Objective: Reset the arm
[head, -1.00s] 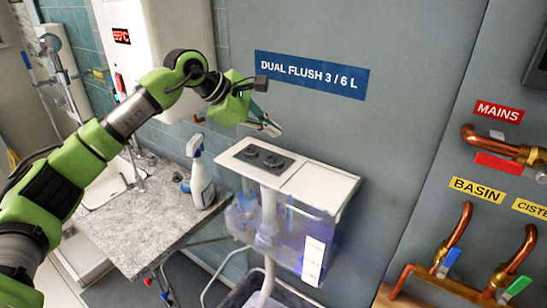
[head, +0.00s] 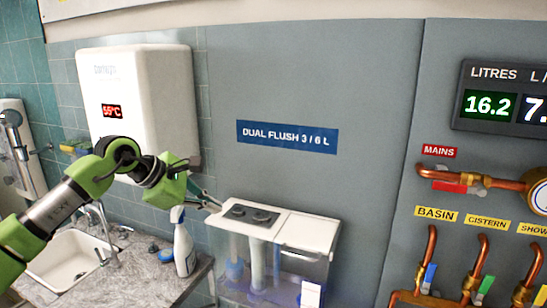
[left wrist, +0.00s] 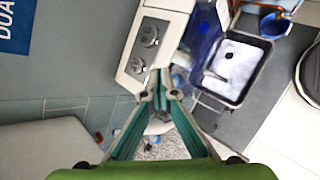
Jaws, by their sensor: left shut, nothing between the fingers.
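My left arm comes in from the left with green and dark links. Its gripper (head: 213,203) is shut and empty, just left of and near the dual-flush button plate (head: 251,214) on the white cistern lid (head: 308,232). In the left wrist view the closed fingers (left wrist: 160,76) meet at their tips, with the grey button plate (left wrist: 148,42) just beyond them. I cannot tell the exact gap to the cistern. My right gripper is not in view.
A white spray bottle (head: 183,247) stands on the speckled counter (head: 150,275) below my left gripper, beside the sink (head: 68,262). A white water heater (head: 143,95) hangs behind the arm. Copper pipes with coloured valves (head: 429,275) are at right.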

